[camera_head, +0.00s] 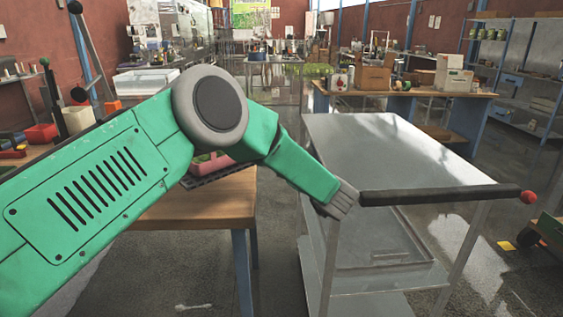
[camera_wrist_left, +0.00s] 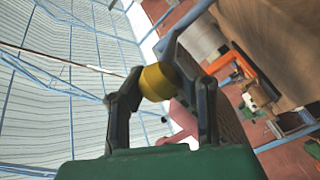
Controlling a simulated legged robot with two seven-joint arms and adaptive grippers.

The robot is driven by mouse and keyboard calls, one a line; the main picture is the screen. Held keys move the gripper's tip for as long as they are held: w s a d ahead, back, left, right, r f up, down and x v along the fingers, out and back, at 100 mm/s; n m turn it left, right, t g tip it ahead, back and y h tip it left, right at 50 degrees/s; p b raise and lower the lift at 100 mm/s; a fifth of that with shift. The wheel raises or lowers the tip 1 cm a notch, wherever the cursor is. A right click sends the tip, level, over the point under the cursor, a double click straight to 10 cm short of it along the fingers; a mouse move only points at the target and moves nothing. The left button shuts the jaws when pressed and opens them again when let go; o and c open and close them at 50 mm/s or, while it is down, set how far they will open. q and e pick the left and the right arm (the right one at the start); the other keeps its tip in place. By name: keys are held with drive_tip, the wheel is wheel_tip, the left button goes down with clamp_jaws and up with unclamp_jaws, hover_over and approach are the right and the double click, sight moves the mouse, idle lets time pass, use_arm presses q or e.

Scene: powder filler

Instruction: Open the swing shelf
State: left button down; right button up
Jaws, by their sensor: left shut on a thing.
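In the left wrist view, my left gripper (camera_wrist_left: 158,100) has its dark fingers shut on a yellow rounded knob (camera_wrist_left: 157,82). A blue-grey bar (camera_wrist_left: 178,32) runs up and right from beside the knob; I cannot tell whether they are joined. In the head view, my green left arm comes in from the left and bends over the wooden table; its fingertips and the yellow knob cannot be made out there. I cannot clearly pick out the swing shelf in the head view. My right gripper is not in view.
A grey metal cart (camera_head: 385,145) with a black handle (camera_head: 440,194) ending in a red ball (camera_head: 528,197) stands right of the arm. A wooden table (camera_head: 195,207) is under the arm. A workbench with boxes (camera_head: 450,76) and shelves (camera_head: 535,105) are behind.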

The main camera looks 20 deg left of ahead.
use_arm(q)
drive_tip(key=shift+s+d+f, duration=0.1)
drive_tip(key=shift+d+f, duration=0.25)
drive_tip(key=shift+f, duration=0.25)
drive_tip(key=c, duration=1.2)
unclamp_jaws()
drive_tip(key=shift+o, duration=0.3)
drive_tip(key=shift+w+d+r, duration=0.15)
drive_tip(key=shift+w, duration=0.05)
drive_tip(key=shift+s+d+r, duration=0.1)
drive_tip(key=shift+r, duration=0.1)
drive_tip(key=v, duration=1.2)
